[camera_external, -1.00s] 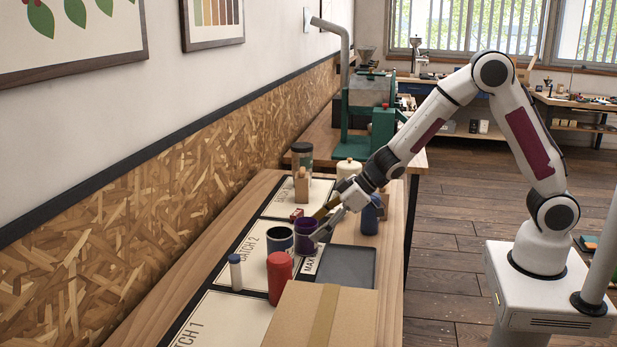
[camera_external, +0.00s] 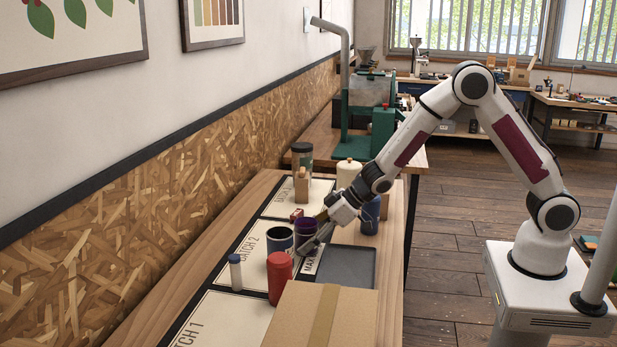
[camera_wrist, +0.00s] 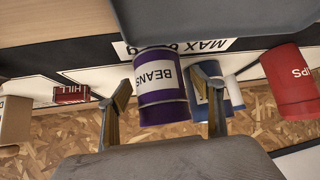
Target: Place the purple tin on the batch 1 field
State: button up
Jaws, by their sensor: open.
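The purple tin (camera_external: 305,230) stands on the table, on the batch 2 side next to the dark blue tin (camera_external: 280,241). In the wrist view the purple tin (camera_wrist: 160,86) carries a "BEANS" label and lies between the two fingers. My gripper (camera_external: 322,240) is open and close to the tin; contact cannot be told. Its fingers also show in the wrist view (camera_wrist: 165,108). The batch 1 field (camera_external: 225,320) is at the near end of the table, partly hidden by the cardboard box.
A cardboard box (camera_external: 322,318) fills the near right. A red canister (camera_external: 280,275) and a small blue-grey cylinder (camera_external: 235,272) stand near the batch 1 edge. A dark tray (camera_external: 346,266) lies right of the tin. A blue container (camera_external: 370,215) stands behind the gripper.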

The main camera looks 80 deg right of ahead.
dwell(0.4)
jog(key=c, duration=1.4)
jog(key=shift+o, duration=0.2)
jog(key=shift+r, duration=0.15)
notch_tip(320, 180, up, 9)
jog(key=shift+r, duration=0.15)
jog(key=shift+r, duration=0.2)
dwell(1.0)
